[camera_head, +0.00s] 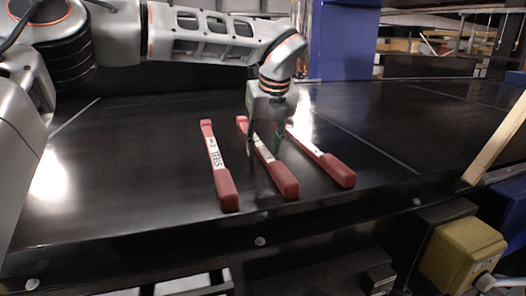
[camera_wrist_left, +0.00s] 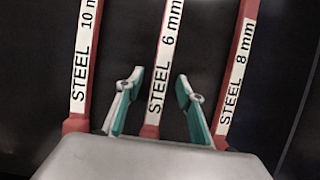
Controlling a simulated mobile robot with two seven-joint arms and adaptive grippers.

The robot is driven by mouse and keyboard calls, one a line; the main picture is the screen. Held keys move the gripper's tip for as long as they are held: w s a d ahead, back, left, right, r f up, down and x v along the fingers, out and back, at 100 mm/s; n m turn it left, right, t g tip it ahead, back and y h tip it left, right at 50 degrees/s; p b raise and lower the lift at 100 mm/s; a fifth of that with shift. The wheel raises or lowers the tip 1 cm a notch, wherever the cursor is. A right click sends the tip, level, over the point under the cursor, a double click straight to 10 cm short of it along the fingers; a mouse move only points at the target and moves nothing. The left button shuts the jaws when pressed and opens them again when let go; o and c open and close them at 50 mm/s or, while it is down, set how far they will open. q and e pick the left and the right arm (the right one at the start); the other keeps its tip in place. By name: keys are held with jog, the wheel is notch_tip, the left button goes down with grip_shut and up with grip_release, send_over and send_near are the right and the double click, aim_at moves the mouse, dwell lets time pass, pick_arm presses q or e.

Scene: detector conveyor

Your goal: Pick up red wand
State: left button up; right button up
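Three red wands with white labels lie side by side on a black conveyor belt (camera_head: 120,165): a left wand (camera_head: 228,190), a middle wand (camera_head: 282,182) and a right wand (camera_head: 337,172). My left gripper (camera_head: 264,148) is over the middle wand and hides part of it. In the left wrist view, its teal-padded fingers (camera_wrist_left: 159,82) are apart, one on each side of the wand labelled "STEEL 6 mm" (camera_wrist_left: 167,45). A gap shows on both sides. A wand labelled "STEEL 10" (camera_wrist_left: 83,60) and one labelled "STEEL 8 mm" (camera_wrist_left: 239,65) flank it. My right gripper is not visible.
A blue upright (camera_head: 345,40) stands behind the belt. A yellow box (camera_head: 462,250) sits below the belt's front edge at the right, near a slanted wooden board (camera_head: 495,142). The belt is clear left and right of the wands.

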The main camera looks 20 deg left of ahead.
pick_arm(q)
jog(key=shift+f, duration=0.1)
grip_shut()
jog(key=shift+w, duration=0.1)
